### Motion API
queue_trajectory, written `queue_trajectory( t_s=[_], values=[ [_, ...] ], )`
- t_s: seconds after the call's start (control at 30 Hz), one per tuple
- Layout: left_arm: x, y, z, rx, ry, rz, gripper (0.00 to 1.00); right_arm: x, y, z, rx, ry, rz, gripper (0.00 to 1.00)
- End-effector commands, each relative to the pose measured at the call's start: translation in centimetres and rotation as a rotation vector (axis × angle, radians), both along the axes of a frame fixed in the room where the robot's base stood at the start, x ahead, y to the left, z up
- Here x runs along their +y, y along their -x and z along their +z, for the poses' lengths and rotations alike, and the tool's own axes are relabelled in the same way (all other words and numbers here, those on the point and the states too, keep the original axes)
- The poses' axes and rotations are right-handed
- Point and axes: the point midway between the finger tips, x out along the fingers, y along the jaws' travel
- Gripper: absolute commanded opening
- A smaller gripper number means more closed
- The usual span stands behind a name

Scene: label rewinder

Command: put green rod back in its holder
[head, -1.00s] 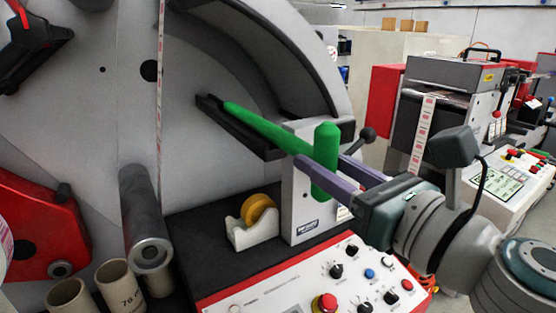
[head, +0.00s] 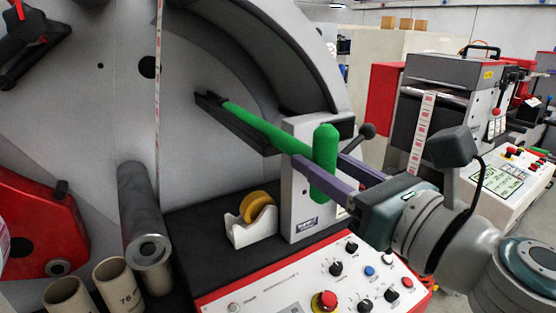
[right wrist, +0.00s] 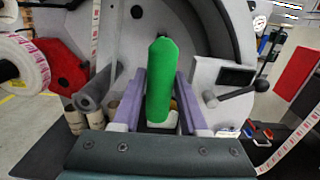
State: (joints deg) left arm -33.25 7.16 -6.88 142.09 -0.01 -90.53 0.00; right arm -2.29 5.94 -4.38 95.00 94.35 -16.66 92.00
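The green rod (head: 262,128) slants along a black channel-shaped bracket (head: 238,131) on the grey machine face. I cannot tell whether it is seated in the bracket. Its near end has a thick upright green handle (head: 325,150), which also shows in the right wrist view (right wrist: 160,85). My right gripper (head: 322,162) reaches in from the right, with its purple fingers on either side of the handle. In the right wrist view the gripper (right wrist: 160,92) looks open, with narrow gaps beside the handle. My left gripper is not in view.
Below are a tape dispenser (head: 250,230) with yellow tape and a control panel (head: 330,285) with a red button. A black-knobbed lever (head: 366,131) juts out behind my fingers.

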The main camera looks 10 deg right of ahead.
Motion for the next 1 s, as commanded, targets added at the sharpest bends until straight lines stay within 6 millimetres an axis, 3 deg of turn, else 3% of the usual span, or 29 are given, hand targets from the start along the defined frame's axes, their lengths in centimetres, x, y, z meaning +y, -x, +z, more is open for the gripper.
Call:
queue_trajectory(
  t_s=[0.03, 0.23, 0.57, 1.0],
  values=[
    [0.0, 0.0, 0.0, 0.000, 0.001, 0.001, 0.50, 0.0, 0.0, 0.0, -0.001, 0.000, 0.000, 0.50],
    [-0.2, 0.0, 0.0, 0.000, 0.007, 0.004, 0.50, 0.0, 0.0, 0.0, 0.000, 0.000, 0.000, 0.71],
    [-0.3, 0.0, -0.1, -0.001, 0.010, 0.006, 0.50, -0.2, 0.5, -0.2, 0.002, 0.001, -0.001, 0.71],
    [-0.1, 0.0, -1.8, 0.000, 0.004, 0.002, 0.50, -2.9, 7.5, -0.6, 0.001, 0.002, 0.001, 0.71]
  ],
)
